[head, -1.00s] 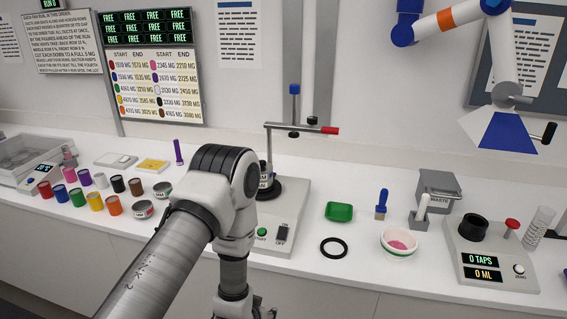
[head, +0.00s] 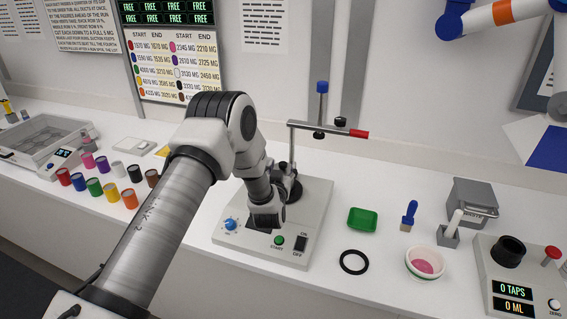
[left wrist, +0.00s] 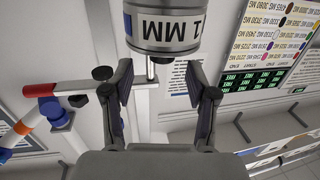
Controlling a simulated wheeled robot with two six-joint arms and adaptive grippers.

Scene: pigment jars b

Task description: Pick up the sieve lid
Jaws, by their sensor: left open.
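The sieve (left wrist: 165,25) marked 1 MM is at the top edge of the left wrist view, which shows the room upside down. The sieve lid (left wrist: 165,47) appears to be its grey end, with a black knob (left wrist: 170,61). My left gripper (left wrist: 163,92) is open and empty; its fingers lie either side of the knob's line, and I cannot tell the depth gap. In the head view my left arm's wrist is over the shaker (head: 316,215) and largely hides the sieve and lid. My right gripper is not in view.
The shaker's clamp arm (head: 330,130) with a red tip stands behind my wrist. A black ring (head: 354,262), green tray (head: 362,219), blue brush (head: 409,216) and white bowl (head: 425,262) lie right. Several coloured jars (head: 95,187) stand left.

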